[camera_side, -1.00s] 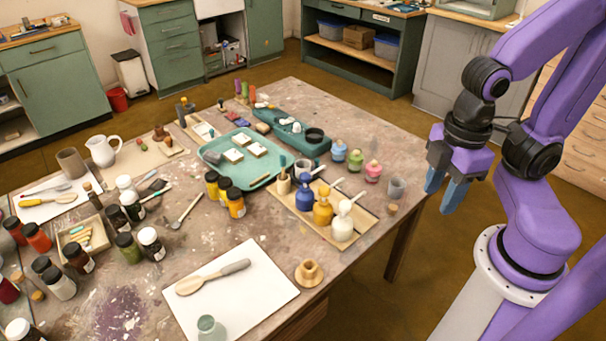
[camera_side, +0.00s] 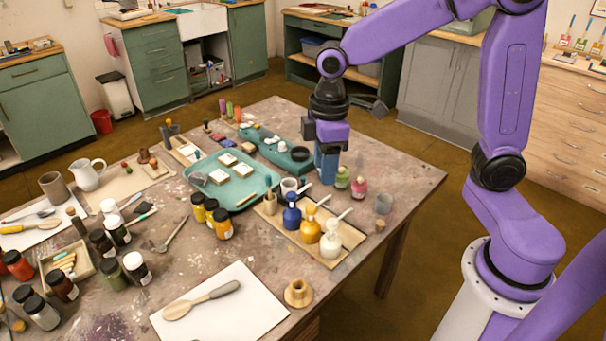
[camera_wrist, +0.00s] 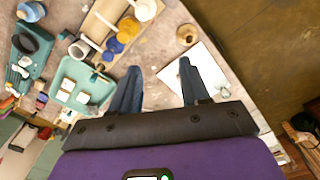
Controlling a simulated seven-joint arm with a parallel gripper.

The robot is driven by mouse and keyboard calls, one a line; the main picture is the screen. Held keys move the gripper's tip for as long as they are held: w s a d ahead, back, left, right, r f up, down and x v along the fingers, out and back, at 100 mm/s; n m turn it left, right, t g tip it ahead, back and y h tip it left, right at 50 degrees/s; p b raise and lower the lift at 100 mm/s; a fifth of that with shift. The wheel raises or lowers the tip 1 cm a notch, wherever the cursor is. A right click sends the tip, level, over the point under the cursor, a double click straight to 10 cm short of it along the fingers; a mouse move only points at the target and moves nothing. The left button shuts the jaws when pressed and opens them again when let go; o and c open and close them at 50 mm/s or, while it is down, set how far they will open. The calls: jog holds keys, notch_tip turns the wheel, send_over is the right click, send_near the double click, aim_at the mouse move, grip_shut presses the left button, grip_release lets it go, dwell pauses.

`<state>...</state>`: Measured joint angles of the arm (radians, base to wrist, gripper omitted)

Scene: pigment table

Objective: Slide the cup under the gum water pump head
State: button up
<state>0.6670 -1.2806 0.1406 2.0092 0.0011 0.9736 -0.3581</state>
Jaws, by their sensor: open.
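Three pump bottles stand in a row in a shallow tray (camera_side: 340,262): a blue one (camera_side: 292,212), a yellow one (camera_side: 310,228) and a cream-white one (camera_side: 331,240). I cannot read which holds gum water. I cannot tell which cup is meant. My gripper (camera_side: 326,172) is above the table behind the bottles, pointing down. In the wrist view its two blue fingers (camera_wrist: 159,85) are spread with nothing held between them.
A teal tray (camera_side: 240,190) with pale blocks lies left of my gripper. Small green and pink bottles (camera_side: 359,187) stand to its right. Several jars crowd the left.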

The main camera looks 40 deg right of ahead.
jog(key=w+d+f, duration=0.2)
jog(key=w+d, duration=0.1)
jog(key=w, duration=0.7)
jog(key=m, duration=0.2)
send_over(303, 177)
notch_tip(303, 177, down, 7)
notch_tip(303, 177, down, 16)
jog(key=shift+s+f, duration=0.1)
jog(key=shift+f, duration=0.1)
grip_shut()
